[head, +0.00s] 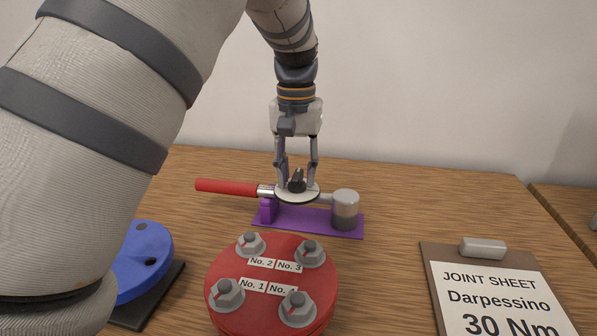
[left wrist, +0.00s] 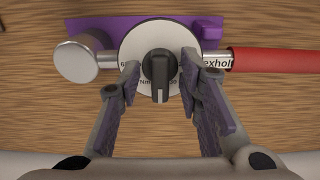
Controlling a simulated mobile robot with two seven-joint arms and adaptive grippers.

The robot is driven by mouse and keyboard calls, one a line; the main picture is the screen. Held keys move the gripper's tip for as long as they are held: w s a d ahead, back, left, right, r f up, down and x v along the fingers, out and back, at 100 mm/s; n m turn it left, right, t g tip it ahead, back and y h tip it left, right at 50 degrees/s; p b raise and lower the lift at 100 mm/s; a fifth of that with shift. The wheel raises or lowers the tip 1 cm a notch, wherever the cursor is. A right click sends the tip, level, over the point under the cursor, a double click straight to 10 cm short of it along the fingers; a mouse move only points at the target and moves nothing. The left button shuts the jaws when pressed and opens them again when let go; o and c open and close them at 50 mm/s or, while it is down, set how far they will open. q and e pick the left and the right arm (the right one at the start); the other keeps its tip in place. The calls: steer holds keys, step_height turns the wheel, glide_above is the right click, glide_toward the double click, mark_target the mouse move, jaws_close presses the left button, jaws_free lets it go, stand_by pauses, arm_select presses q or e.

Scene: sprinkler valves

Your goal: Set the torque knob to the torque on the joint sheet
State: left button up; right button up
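The torque wrench has a red handle (head: 226,187) and a round white dial (head: 312,196) with a dark torque knob (head: 297,181). It rests on a purple stand (head: 300,222). In the left wrist view, the knob (left wrist: 160,71) points its white-marked end toward the picture's bottom; the dial figures are mostly hidden or too small to read. My left gripper (head: 297,183) is over the dial, its fingers apart on either side of the knob, with gaps showing in the left wrist view (left wrist: 159,68). The joint sheet (head: 490,300) reads "Darpessino" and "30 Nm". My right gripper is not in view.
A blue flange part (head: 146,262) sits on a dark base at left, partly behind my arm. The table's back right is clear.

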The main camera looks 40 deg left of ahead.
mark_target(297, 175)
arm_select(q)
steer(key=shift+c, duration=0.6)
jaws_close()
steer(key=shift+r+n, duration=0.2)
steer(key=shift+n, duration=1)
steer(key=shift+f+n, duration=0.15)
steer(key=shift+n, duration=0.35)
steer(key=n, duration=0.6)
steer(key=shift+o, duration=1)
jaws_free()
steer(key=shift+r, duration=3)
